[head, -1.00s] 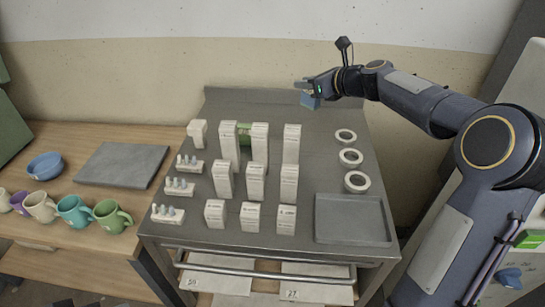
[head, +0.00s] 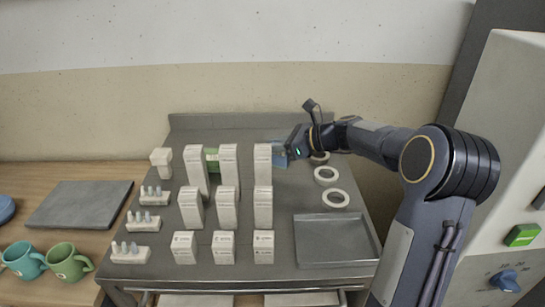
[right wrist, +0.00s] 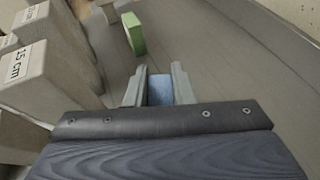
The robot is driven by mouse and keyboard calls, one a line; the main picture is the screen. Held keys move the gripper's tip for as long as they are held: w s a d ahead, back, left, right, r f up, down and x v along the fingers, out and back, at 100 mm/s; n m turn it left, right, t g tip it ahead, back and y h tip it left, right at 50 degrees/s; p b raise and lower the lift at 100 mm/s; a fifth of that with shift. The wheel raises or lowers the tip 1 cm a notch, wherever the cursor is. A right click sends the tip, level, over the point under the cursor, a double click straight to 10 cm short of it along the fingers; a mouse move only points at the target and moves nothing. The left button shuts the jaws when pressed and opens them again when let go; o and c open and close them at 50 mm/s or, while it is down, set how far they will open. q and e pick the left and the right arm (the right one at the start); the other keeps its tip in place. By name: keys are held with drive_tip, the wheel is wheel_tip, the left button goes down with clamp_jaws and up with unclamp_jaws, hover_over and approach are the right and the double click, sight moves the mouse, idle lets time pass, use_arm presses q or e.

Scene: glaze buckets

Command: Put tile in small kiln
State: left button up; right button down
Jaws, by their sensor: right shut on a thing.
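My right gripper (head: 287,152) is shut on a blue tile (head: 277,160), over the back of the grey metal table, just right of a tall white block. In the right wrist view the blue tile (right wrist: 160,89) sits between the two fingers (right wrist: 159,92). I cannot tell whether the tile touches the table. A green tile-like block (head: 211,156) stands among the white blocks; it also shows upright in the right wrist view (right wrist: 133,34). A pale cabinet (head: 485,190) with a green button and blue dial, possibly a kiln, stands at the right edge. My left gripper is not in view.
White blocks (head: 226,207) stand in rows left of the gripper. White rings (head: 335,198) and a grey tray (head: 335,216) lie on the table's right side. Mugs (head: 66,262) and a grey slab (head: 80,204) are on the wooden bench at left.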

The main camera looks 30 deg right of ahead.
drive_tip(key=shift+f, duration=1.4)
drive_tip(key=shift+f, duration=0.1)
drive_tip(key=c, duration=1.2)
unclamp_jaws()
drive_tip(key=shift+c, duration=0.2)
